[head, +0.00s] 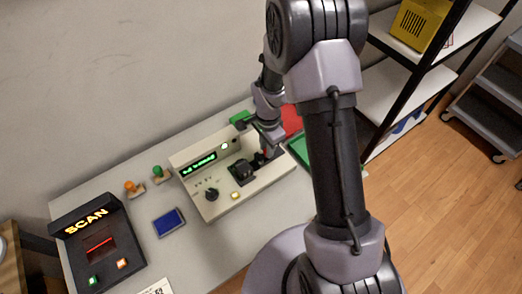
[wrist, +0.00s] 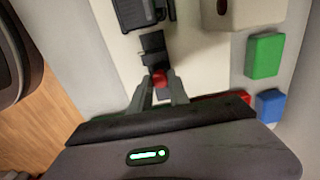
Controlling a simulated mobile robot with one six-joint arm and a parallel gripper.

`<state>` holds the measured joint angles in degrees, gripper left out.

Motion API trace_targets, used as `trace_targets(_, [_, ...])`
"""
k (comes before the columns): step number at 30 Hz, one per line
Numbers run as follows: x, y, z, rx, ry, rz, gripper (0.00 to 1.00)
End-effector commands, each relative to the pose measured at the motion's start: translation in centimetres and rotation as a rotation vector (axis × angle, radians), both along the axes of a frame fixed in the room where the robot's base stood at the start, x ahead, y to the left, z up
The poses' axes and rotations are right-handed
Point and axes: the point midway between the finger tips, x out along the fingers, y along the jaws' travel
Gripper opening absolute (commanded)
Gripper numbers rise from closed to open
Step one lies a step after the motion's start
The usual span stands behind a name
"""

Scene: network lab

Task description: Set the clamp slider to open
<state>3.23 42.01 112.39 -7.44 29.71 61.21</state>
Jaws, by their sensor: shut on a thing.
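The clamp slider's red knob (wrist: 160,78) shows between my fingertips in the wrist view. My gripper (wrist: 160,88) is shut on it. Just beyond the knob is a dark clamp block (wrist: 153,50), with a larger black part (wrist: 138,12) above it in the picture. In the head view, the cream machine (head: 214,203) stands on the table, with a green display, a dark dial (head: 211,194) and a lit yellow button (head: 235,195). My gripper (head: 263,157) reaches down at the machine's right part, beside the black clamp (head: 243,171). My fingers partly hide the slider there.
A black SCAN box (head: 98,246), a blue pad (head: 169,221) and two stamps (head: 133,188) are left of the machine. Green (wrist: 264,56) and blue (wrist: 270,106) blocks lie to the right in the wrist view. A shelf rack (head: 408,75) stands at right.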

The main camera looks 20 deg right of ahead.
Motion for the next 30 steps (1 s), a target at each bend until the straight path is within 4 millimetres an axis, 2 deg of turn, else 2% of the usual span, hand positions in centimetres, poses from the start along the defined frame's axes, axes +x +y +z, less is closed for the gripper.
trace_targets(8, [0.2,-0.5,0.1,-0.002,-0.004,0.003,0.00])
trace_targets(9, [0.2,-0.5,0.1,-0.002,-0.004,0.002,0.29])
trace_targets(11, [0.2,-0.4,0.1,-0.002,-0.004,0.002,0.41])
trace_targets(12, [0.2,-0.4,0.0,-0.001,-0.003,0.002,0.43])
trace_targets(20, [0.2,-0.4,0.1,-0.002,-0.002,0.002,0.43])
trace_targets(23, [0.2,-0.4,0.9,-0.001,-0.003,0.002,0.43])
trace_targets(26, [0.2,-0.4,3.0,-0.002,-0.005,0.001,0.43])
trace_targets(30, [0.2,-0.4,7.0,-0.001,-0.006,0.002,0.43])
